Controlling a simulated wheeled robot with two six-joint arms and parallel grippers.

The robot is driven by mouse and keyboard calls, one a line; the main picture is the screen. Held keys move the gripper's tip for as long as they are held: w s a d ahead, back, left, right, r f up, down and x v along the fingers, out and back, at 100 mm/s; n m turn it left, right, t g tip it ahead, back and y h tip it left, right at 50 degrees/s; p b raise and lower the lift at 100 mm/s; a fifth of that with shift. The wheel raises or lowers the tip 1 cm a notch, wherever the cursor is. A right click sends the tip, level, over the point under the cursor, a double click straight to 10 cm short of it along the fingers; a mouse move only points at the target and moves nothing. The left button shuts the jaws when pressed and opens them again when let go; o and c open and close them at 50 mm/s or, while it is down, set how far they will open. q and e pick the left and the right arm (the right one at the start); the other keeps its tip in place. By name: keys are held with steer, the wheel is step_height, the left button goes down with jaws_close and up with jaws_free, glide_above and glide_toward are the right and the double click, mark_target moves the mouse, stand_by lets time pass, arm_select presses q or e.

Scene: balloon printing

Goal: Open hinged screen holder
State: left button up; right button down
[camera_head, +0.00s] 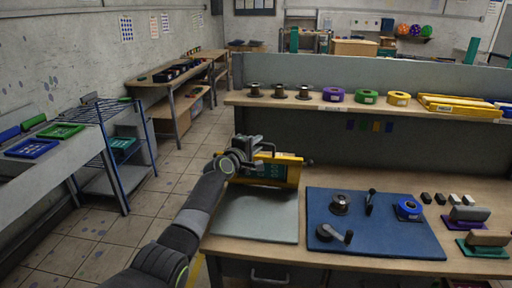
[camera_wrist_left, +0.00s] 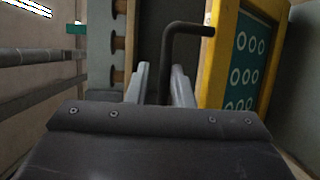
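The hinged screen holder has a yellow frame (camera_head: 292,172) around a teal screen (camera_head: 272,169). It stands raised at the back of a grey plate (camera_head: 256,215) on the workbench. In the left wrist view the yellow frame (camera_wrist_left: 221,50) is at the right, with white rings on its teal screen (camera_wrist_left: 247,65). A dark bent handle (camera_wrist_left: 185,29) juts from the frame. My left gripper (camera_head: 254,151) is at the holder's left side. In the wrist view its fingers (camera_wrist_left: 161,78) are apart, with the handle between them and a gap beside the left finger. My right gripper is out of view.
A blue mat (camera_head: 375,245) right of the plate holds dark metal parts and a blue tape roll (camera_head: 408,209). A shelf (camera_head: 330,101) behind carries spools, rolls and yellow bars (camera_head: 458,106).

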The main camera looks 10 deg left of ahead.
arm_select(q)
steer(key=shift+o, duration=0.2)
steer(key=shift+r, duration=0.25)
steer(key=shift+s, duration=0.1)
steer(key=f+v, duration=0.1)
steer(key=v, duration=1.6)
steer(key=shift+a+r, duration=0.2)
steer(key=shift+r, duration=0.15)
